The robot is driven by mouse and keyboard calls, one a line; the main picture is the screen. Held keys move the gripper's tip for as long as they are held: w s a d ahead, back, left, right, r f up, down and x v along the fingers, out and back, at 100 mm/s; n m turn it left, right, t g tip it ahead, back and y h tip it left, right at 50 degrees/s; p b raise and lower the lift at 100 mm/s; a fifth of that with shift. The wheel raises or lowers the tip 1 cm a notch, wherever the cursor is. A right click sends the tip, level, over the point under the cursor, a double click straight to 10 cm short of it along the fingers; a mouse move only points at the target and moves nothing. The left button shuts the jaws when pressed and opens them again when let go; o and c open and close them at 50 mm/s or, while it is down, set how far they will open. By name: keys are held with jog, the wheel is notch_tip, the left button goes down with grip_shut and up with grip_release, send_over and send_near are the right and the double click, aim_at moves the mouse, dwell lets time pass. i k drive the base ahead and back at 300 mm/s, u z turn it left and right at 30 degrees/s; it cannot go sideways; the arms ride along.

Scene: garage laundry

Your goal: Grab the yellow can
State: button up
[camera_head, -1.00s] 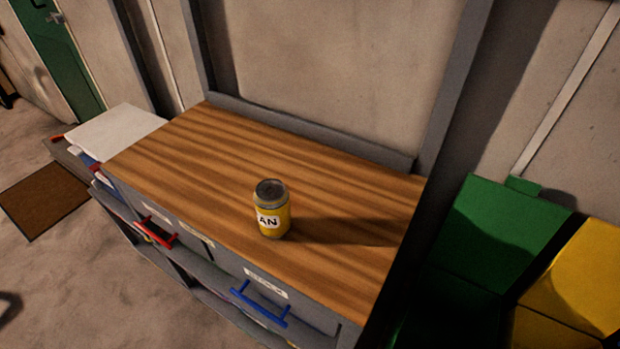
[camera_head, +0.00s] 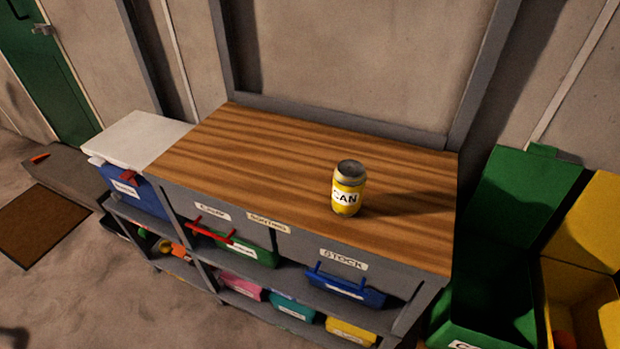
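The yellow can (camera_head: 348,190) stands upright on the wooden top (camera_head: 240,150) of a grey cabinet, right of its middle and near the front edge. It has a white label reading "CAN" and a grey lid, and its shadow falls to the right. Nothing touches it. My gripper does not show in this view.
The cabinet top is otherwise clear, with a wall behind it. Green (camera_head: 520,205) and yellow (camera_head: 590,225) lidded bins stand at right. A white-topped box (camera_head: 140,138) is at left.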

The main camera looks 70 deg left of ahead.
aim_at(350, 176)
jog(key=u, duration=0.1)
jog(key=k, duration=1.3)
jog(key=u, duration=2)
jog(key=i, duration=0.5)
jog(key=u, duration=0.05)
